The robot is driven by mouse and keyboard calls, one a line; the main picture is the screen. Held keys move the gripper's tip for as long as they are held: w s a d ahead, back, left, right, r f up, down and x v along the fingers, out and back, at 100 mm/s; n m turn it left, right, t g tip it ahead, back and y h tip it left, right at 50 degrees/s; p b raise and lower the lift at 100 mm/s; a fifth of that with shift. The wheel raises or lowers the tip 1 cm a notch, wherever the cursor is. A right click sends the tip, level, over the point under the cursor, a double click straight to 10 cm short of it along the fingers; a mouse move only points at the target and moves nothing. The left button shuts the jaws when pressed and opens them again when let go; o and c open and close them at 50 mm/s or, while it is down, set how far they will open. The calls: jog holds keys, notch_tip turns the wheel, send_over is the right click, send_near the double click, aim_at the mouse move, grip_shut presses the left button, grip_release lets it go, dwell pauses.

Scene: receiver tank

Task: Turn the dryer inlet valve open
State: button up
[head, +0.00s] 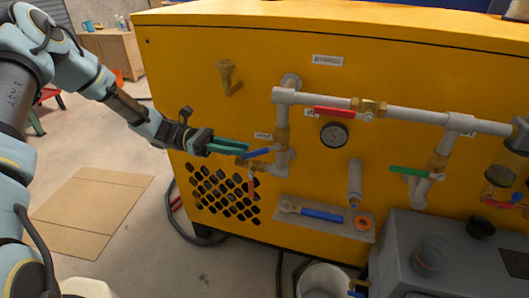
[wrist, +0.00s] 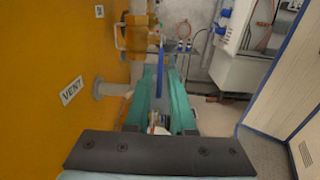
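My gripper (head: 247,149) reaches in from the left, its teal fingers pointing right along the yellow cabinet. In the wrist view the fingers (wrist: 161,72) are apart, and a blue lever handle (wrist: 161,55) shows between or just beyond their tips. I cannot tell if they touch it. That blue lever (head: 258,153) sits on a brass valve at the lower left of the pipework. A red lever (head: 333,112) lies along the upper pipe, and a green lever (head: 408,171) is at the right. No readable label shows which valve is the dryer inlet.
A gauge (head: 334,134), a shelf (head: 284,217) with a blue-handled tool, a white bucket (head: 325,281) and a grey unit (head: 392,240) are nearby. Cardboard (head: 92,210) lies on the floor.

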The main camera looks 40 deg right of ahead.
aim_at(264, 153)
jog(key=x, duration=0.7)
jog(key=shift+s+d+p, duration=0.1)
jog(key=shift+s+p, duration=0.15)
jog(key=shift+p, duration=0.05)
jog(key=shift+c, duration=0.2)
grip_shut()
dwell(0.9)
